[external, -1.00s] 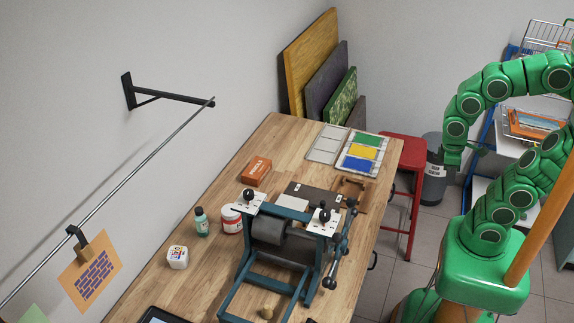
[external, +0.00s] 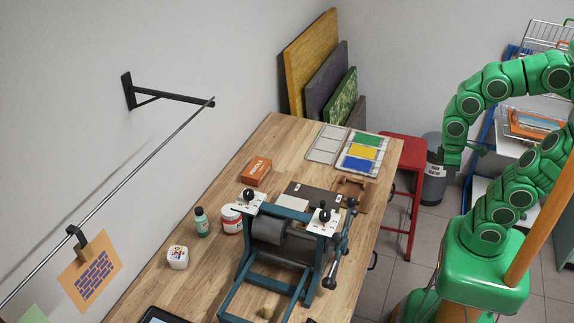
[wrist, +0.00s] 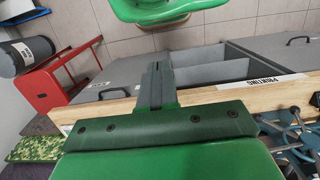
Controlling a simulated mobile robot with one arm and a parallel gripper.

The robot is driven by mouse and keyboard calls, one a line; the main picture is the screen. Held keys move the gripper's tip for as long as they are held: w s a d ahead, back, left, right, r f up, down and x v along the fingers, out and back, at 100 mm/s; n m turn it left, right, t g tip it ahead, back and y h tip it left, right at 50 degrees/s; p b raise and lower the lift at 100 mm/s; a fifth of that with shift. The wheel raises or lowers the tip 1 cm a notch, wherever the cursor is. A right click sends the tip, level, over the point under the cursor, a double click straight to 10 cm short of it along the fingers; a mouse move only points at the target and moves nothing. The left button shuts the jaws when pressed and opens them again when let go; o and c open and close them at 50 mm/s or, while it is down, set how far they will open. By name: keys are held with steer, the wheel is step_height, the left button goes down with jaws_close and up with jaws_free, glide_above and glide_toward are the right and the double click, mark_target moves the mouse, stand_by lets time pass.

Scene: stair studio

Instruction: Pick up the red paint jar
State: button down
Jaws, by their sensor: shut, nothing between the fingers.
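The red paint jar (external: 231,219) is a white tub with a red label and stands upright on the wooden workbench. It is beside the left end of the blue press, to the right of a small green bottle. My gripper (external: 479,149) is beyond the bench's right side, well away from the jar, near the grey bin. In the wrist view my gripper (wrist: 156,75) has its fingers together with nothing between them. The jar does not show in the wrist view.
The press (external: 270,245) stands on the workbench (external: 185,215). Near the jar are the green bottle (external: 202,224), a white pot (external: 177,257) and an orange box (external: 256,172). A red stool (external: 404,150) and grey bin (external: 434,178) stand beyond the bench.

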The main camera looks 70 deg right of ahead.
steer(key=shift+c, duration=0.6)
jaws_free()
steer(key=shift+w, duration=0.1)
